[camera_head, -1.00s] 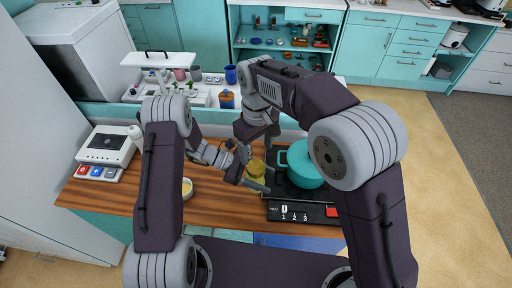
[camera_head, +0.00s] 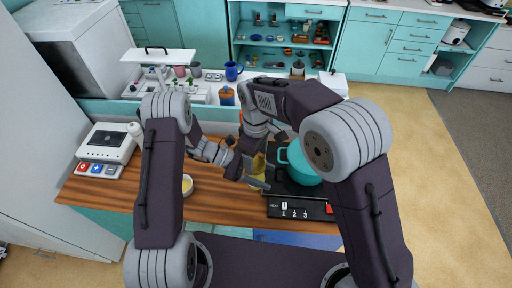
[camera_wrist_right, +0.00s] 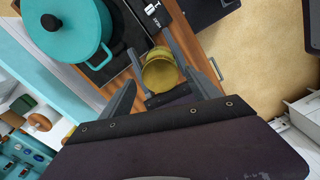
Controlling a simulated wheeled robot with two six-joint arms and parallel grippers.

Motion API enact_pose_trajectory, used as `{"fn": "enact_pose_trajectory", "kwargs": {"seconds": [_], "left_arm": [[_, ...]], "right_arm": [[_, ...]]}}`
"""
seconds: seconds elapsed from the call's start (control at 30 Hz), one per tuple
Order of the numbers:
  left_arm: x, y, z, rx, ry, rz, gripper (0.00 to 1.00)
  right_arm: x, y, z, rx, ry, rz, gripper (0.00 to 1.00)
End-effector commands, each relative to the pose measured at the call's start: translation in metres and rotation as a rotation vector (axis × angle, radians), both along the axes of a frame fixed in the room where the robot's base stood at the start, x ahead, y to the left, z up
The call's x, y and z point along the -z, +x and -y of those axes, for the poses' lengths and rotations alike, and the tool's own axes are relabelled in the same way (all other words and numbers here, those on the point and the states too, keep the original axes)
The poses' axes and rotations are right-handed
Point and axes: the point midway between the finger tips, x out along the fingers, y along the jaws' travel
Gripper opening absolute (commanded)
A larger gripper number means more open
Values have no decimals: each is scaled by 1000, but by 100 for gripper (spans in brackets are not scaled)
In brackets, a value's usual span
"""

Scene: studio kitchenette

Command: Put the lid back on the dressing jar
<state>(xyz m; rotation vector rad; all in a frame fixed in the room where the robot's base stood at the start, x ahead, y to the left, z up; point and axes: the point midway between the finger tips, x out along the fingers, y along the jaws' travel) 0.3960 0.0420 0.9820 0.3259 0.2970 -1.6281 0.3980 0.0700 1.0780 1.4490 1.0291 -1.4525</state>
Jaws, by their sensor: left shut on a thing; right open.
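A yellow-gold jar (camera_head: 259,168) stands over the wooden counter, just left of the black hob. My left gripper (camera_head: 256,180) is shut on it from the left. In the right wrist view, the jar (camera_wrist_right: 161,73) shows as a rounded golden body with grey fingers beside it. My right gripper (camera_head: 268,138) is open and empty, above and behind the jar. In the right wrist view, the right gripper's fingers (camera_wrist_right: 160,92) are spread, with the jar beyond them. I cannot make out a loose lid for certain.
A teal lidded pot (camera_head: 302,163) stands on the hob (camera_head: 300,209), close to the right of the jar. An amber jar (camera_head: 226,96) and a blue mug (camera_head: 232,71) stand behind on the ledge.

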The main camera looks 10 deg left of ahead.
Motion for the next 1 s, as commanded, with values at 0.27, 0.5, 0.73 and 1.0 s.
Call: {"fn": "enact_pose_trajectory", "kwargs": {"seconds": [0.27, 0.5, 0.73, 1.0], "left_arm": [[-1, 0, 0, 0, -1, 0, 0], [-1, 0, 0, 0, -1, 0, 0], [-1, 0, 0, 0, -1, 0, 0], [0, 0, 0, 0, -1, 0, 0]], "right_arm": [[20, 0, 0, 0, 0, 0, 71], [20, 0, 0, 0, 1, 0, 71], [20, 0, 0, 1, 1, 1, 7], [20, 0, 0, 261, 1, 2, 4]]}}
